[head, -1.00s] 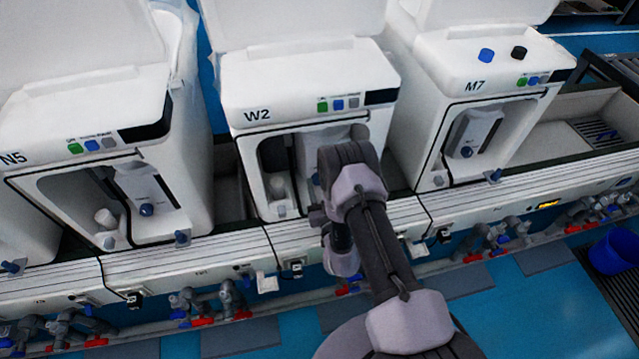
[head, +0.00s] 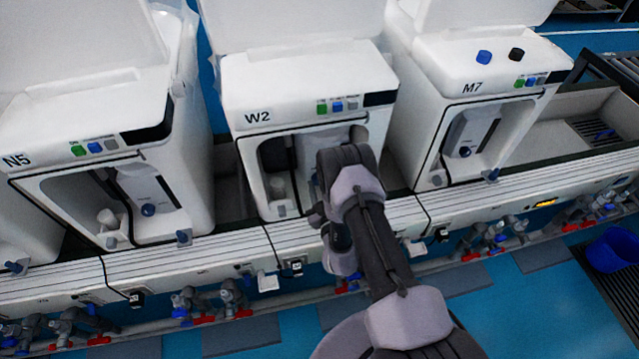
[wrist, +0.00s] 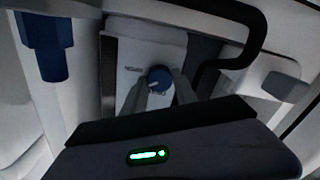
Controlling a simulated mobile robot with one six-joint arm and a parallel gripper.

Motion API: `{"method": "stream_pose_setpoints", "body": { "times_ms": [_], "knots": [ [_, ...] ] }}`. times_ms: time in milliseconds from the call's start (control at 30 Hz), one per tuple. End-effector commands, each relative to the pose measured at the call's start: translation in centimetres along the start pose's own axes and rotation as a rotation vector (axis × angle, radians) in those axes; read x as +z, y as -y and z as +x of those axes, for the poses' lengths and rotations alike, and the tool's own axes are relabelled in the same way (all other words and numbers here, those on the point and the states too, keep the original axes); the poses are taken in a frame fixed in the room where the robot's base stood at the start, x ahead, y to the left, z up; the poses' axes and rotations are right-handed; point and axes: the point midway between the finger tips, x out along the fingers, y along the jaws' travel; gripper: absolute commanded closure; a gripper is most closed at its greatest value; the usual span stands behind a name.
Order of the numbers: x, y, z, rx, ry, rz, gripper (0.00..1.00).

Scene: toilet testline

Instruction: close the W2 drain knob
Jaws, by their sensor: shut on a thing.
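The W2 machine (head: 300,85) is a white unit in the middle of the head view, with an open front recess. My arm covers the right part of that recess and hides its knob and my gripper there. In the wrist view the round blue drain knob (wrist: 159,78) sits on a light panel (wrist: 140,55) with small dark lettering beside it. My gripper (wrist: 158,87) has its two grey fingertips against the knob, one on each side, and is shut on it. A white line on the knob's face is visible, but its exact setting is hard to read.
A blue fitting (wrist: 45,45) hangs at the upper left of the wrist view, and a black hose (wrist: 235,62) curves on the right. Machines N5 (head: 90,110) and M7 (head: 480,80) stand either side of W2. A white ledge (head: 200,257) runs below them.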

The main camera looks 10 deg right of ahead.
Motion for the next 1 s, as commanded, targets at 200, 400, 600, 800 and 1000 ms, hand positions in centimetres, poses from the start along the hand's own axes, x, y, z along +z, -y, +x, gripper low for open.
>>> {"method": "stream_pose_setpoints", "body": {
  "times_ms": [200, 400, 600, 800, 1000],
  "knots": [
    [-0.28, -0.09, 0.12, 0.002, -0.004, -0.203, 1.0],
    [-0.33, -0.09, 0.17, 0.003, -0.005, -0.392, 1.0],
    [-0.31, -0.06, 0.18, 0.003, -0.005, -0.578, 1.0],
    [-0.3, -0.03, 0.18, 0.004, -0.005, -0.743, 1.0],
    [-0.29, -0.01, 0.22, 0.005, -0.006, -0.868, 1.0]
  ]
}}
